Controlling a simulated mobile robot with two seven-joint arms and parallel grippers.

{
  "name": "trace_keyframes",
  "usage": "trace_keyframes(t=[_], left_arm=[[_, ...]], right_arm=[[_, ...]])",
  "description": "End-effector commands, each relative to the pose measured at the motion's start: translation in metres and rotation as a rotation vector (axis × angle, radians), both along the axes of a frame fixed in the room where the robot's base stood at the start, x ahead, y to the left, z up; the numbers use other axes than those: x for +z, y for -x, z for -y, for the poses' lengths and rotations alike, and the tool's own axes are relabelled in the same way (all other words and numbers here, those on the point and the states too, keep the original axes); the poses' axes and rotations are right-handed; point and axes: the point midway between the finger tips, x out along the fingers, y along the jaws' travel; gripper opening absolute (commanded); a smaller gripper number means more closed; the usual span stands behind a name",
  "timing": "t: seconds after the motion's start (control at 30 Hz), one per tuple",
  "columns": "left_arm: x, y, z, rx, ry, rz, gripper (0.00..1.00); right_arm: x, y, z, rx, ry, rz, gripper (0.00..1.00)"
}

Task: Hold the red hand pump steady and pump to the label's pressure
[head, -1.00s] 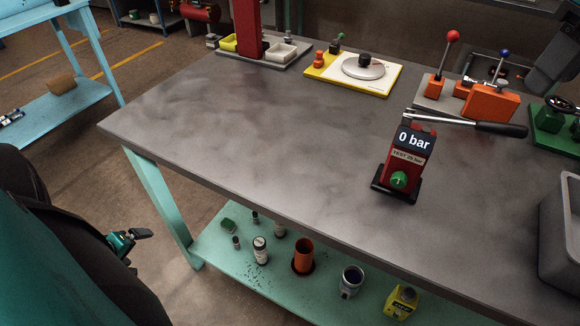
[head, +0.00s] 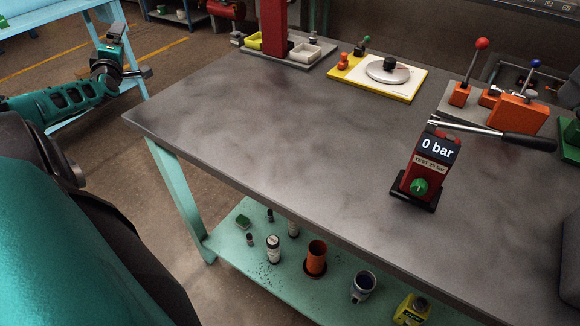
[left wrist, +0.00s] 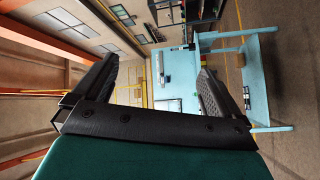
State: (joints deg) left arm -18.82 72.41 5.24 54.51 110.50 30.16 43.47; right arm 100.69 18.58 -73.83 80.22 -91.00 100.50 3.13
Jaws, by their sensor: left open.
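The red hand pump (head: 424,171) stands upright on a small dark base on the grey workbench (head: 270,130), right of centre in the head view. Its display reads "0 bar". The small label below looks like "TEST 25 bar", though its digits are blurred. A green knob (head: 420,186) is on its lower front. The lever (head: 490,132) extends right from the pump's top, ending in a black grip. My left gripper (head: 116,30) is far left of the pump, beyond the bench's left edge. In the left wrist view its black fingers (left wrist: 158,80) are apart and empty. My right gripper is out of view.
A yellow-edged board with a round plate (head: 388,70) is at the back. Orange lever blocks (head: 515,110) stand behind the pump lever. The bench's left and middle are clear. A lower shelf (head: 240,262) holds cans and bottles.

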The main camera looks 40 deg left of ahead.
Motion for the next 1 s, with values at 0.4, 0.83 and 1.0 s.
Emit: trace_keyframes(t=[0.4, 0.83, 1.0], left_arm=[[0.035, -0.07, 0.123, -0.085, -0.52, -0.265, 0.99], [0.088, -0.074, 0.288, 0.101, -1.257, -0.563, 0.99], [0.084, -0.087, 0.389, 0.063, -1.457, -0.552, 0.99]], right_arm=[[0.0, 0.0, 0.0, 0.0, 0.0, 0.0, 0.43], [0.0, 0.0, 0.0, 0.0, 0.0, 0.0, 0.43], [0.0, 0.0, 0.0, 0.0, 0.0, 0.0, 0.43]])
